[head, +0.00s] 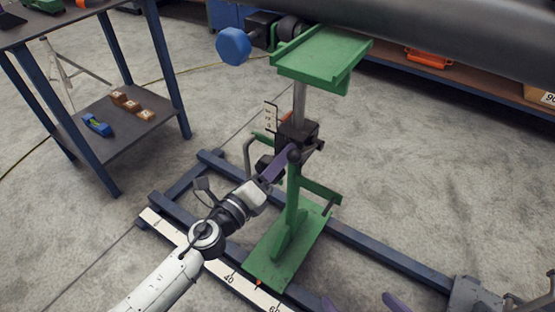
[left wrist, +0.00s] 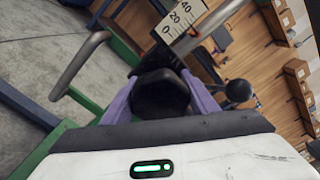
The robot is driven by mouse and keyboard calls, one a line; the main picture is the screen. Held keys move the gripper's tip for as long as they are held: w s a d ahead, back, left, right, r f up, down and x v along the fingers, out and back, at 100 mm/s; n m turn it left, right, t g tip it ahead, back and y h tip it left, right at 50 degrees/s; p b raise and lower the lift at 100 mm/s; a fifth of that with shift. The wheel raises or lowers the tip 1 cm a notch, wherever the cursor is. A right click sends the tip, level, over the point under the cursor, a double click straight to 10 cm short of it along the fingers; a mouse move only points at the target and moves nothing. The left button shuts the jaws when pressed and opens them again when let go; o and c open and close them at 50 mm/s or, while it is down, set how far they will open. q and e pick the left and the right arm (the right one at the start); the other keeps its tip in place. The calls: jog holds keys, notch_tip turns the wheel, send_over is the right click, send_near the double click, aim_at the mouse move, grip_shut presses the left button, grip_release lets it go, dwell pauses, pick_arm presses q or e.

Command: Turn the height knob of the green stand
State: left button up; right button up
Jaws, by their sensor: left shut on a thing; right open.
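The green stand (head: 292,215) stands upright on the floor rail, with a green top plate (head: 322,55) on a grey post. A black clamp block (head: 298,132) sits around the post. My left gripper (head: 274,168) reaches the stand at clamp height. In the left wrist view, its purple fingers are shut on a black height knob (left wrist: 160,93), one finger on each side. In the head view the knob is largely hidden by the gripper. A lever with a black ball (left wrist: 238,90) is beside it. Purple fingertips of my right gripper (head: 362,305) show apart at the bottom edge, empty.
A grey bent handle (left wrist: 78,66) is close to the left fingers. A small height scale (left wrist: 180,18) is behind the knob. A blue hexagonal handwheel (head: 233,46) and a dark pipe (head: 460,30) are above. A blue-legged table (head: 95,128) stands left.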

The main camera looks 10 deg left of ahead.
pick_arm(q)
jog(key=shift+f, duration=0.1)
dwell(0.3)
jog(key=o, duration=1)
jog(key=shift+o, duration=0.2)
jog(key=b+v, duration=0.1)
jog(key=v, duration=0.9)
jog(key=shift+s, duration=0.15)
